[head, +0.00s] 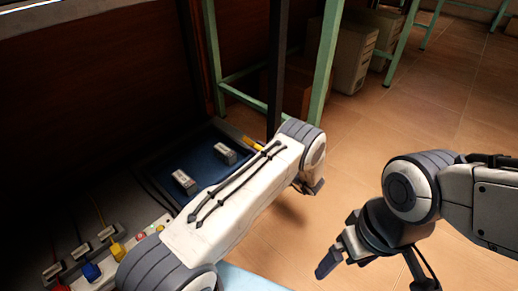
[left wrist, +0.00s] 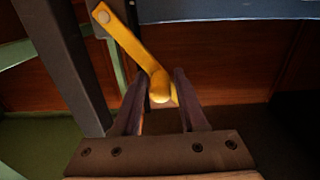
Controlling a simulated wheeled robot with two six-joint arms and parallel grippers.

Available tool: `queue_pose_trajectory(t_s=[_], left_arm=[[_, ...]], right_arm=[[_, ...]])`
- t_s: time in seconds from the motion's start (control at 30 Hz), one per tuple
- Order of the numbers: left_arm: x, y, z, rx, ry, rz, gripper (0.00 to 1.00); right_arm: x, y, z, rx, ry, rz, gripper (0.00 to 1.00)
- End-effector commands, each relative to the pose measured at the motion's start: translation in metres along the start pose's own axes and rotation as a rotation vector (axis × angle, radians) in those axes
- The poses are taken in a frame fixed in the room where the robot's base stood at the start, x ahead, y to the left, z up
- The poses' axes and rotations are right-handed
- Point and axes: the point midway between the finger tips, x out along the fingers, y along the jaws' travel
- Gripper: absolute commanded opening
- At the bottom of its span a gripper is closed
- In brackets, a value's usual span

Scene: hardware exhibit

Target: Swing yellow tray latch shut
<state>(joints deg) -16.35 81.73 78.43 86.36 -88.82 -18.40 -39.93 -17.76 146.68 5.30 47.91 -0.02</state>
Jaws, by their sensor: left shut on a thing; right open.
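The yellow latch (left wrist: 132,46) is a flat bar running diagonally in the left wrist view. A round pin (left wrist: 102,17) marks its upper-left end, and a rounded knob (left wrist: 160,92) its lower end. My left gripper (left wrist: 163,78) is shut on the knob end, one finger on each side. In the head view a bit of yellow (head: 252,144) shows at the far edge of the dark blue tray (head: 205,153); my left arm hides part of the tray and the left fingers. My right gripper (head: 375,270) is open and empty above the floor.
Two grey blocks (head: 184,181) (head: 225,153) sit in the tray. A dark post (head: 277,70) and a green frame leg (head: 325,65) stand close behind my left arm. Small coloured switches (head: 92,271) are at lower left. Open tiled floor lies to the right.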

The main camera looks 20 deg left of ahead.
Motion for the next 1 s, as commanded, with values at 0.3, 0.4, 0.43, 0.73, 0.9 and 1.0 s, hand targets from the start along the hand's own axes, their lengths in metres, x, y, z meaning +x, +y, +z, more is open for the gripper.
queue_pose_trajectory(t_s=[0.3, 0.4, 0.43, 0.73, 0.9, 1.0], left_arm=[[-0.001, -0.012, 0.01, -0.077, -0.005, -0.007, 0.0], [-0.001, -0.017, 0.014, -0.149, -0.005, -0.007, 0.0], [-0.001, -0.019, 0.015, -0.174, -0.005, -0.008, 0.0], [-0.002, -0.033, 0.036, -0.457, -0.005, -0.009, 0.0], [-0.002, -0.038, 0.049, -0.61, -0.005, -0.009, 0.0], [-0.002, -0.04, 0.057, -0.69, -0.005, -0.009, 0.0]], right_arm=[[-0.005, 0.0, 0.0, 0.0, 0.0, 0.0, 0.89], [-0.008, -0.001, -0.001, 0.0, 0.0, 0.0, 0.89], [-0.009, -0.001, -0.001, 0.0, 0.0, 0.0, 0.89], [-0.013, -0.001, -0.001, 0.0, 0.0, 0.0, 0.89], [-0.012, -0.001, -0.001, 0.0, 0.0, 0.0, 0.89], [-0.01, -0.001, -0.001, 0.0, 0.0, 0.0, 0.89]])
